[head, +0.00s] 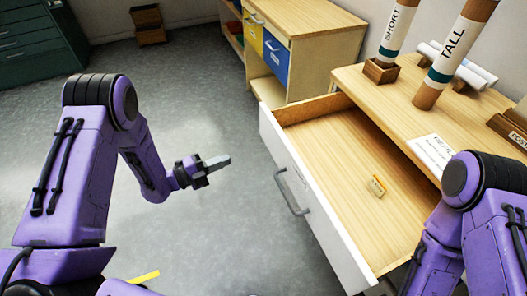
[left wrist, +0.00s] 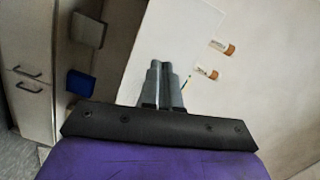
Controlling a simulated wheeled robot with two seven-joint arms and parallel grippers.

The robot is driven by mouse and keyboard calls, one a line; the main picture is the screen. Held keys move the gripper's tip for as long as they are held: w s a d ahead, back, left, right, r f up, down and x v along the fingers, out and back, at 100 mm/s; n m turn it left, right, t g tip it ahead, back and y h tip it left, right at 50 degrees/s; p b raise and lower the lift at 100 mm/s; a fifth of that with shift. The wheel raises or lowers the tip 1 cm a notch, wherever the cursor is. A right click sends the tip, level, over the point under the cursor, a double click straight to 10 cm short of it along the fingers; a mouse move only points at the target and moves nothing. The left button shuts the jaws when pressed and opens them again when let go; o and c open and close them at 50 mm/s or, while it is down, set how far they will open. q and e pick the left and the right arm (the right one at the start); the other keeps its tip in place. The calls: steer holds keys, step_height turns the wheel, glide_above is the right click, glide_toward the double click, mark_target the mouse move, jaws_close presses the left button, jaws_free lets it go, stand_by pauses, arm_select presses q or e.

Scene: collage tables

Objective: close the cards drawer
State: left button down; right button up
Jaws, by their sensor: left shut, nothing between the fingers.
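A drawer with a white front (head: 312,205) and a light wood inside stands pulled out from the wooden table (head: 405,95). A grey bar handle (head: 291,192) is on its front. A label by the handle is too small to read, so I cannot tell whether it says cards. A small orange-yellow item (head: 377,186) lies on the drawer floor. My left gripper (head: 224,160) is shut and empty, left of the drawer front and apart from it. Its closed fingers (left wrist: 165,84) show in the left wrist view. My right arm is at lower right; its gripper is out of view.
Tubes marked SHORT (head: 399,28) and TALL (head: 456,52), a paper sheet (head: 432,151) and white rolls (head: 462,64) are on the tabletop. A wooden cabinet with yellow (head: 252,32) and blue (head: 276,58) fronts stands behind. Grey floor (head: 215,110) left of the drawer is clear.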

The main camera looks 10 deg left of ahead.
arm_select(q)
steer(key=r+m+g+h, duration=0.1)
steer(key=r+m+h, duration=0.1)
steer(key=m, duration=0.2)
steer(key=p, duration=0.3)
glide_toward(272, 143)
steer(key=x, duration=0.6)
steer(key=shift+d+r, duration=0.1)
steer(key=shift+w+d, duration=0.15)
steer(key=shift+d, duration=0.15)
